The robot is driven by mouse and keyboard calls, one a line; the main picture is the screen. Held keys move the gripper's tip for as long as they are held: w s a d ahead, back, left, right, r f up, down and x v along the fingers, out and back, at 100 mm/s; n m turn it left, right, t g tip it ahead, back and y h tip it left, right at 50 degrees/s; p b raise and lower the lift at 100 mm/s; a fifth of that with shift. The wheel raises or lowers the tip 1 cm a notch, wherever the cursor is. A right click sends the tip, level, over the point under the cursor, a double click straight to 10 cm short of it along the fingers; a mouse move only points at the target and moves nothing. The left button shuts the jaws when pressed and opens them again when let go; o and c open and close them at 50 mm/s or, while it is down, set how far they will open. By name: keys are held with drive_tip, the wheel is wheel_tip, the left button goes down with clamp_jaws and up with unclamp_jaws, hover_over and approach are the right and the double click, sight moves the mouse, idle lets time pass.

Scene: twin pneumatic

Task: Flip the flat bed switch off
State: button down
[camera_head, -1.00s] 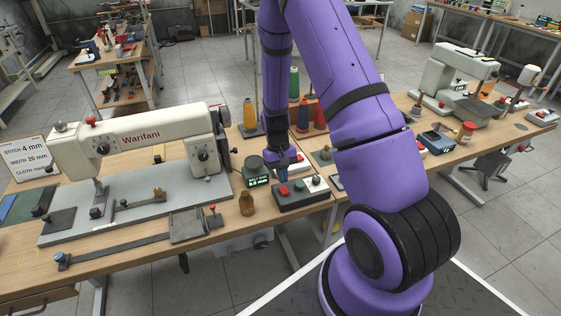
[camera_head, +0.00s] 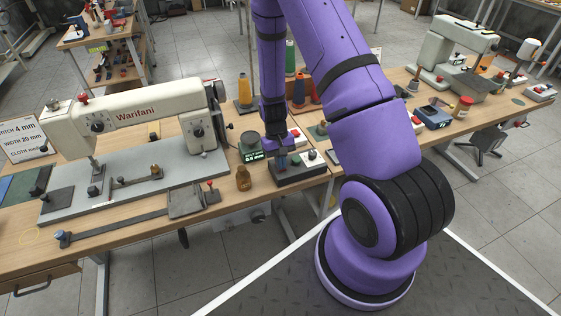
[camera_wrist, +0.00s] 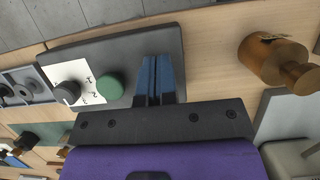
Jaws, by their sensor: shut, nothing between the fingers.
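The flat bed sewing machine (camera_head: 130,118), cream and marked "Warifani", stands on the left of the near table. To its right is a dark grey switch box (camera_head: 302,170), also in the wrist view (camera_wrist: 165,38). The box carries a green button (camera_wrist: 110,86) and a dark knob (camera_wrist: 67,92) on a white marked plate (camera_wrist: 85,75). No red button shows on the box now; my gripper covers that end. My gripper (camera_head: 281,160) is shut and empty, its blue fingers (camera_wrist: 159,62) together over the box. I cannot tell whether they touch it.
A brown bottle-shaped object (camera_head: 243,178) stands left of the box, in the wrist view (camera_wrist: 275,60) too. A small dark green display (camera_head: 251,146) sits behind it. Thread cones (camera_head: 245,90) stand at the back. A second machine (camera_head: 455,50) is at the far right.

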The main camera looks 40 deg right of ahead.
drive_tip(key=shift+f, duration=0.2)
drive_tip(key=shift+w+d+r, duration=0.15)
drive_tip(key=shift+w+d, duration=0.05)
drive_tip(key=shift+w, duration=0.55)
drive_tip(key=shift+w+r, duration=0.2)
drive_tip(key=v, duration=1.3)
drive_tip(key=shift+r, duration=0.3)
drive_tip(key=shift+s, duration=0.1)
drive_tip(key=shift+s+d+r, duration=0.1)
drive_tip(key=shift+s+d, duration=0.15)
drive_tip(key=shift+s, duration=0.3)
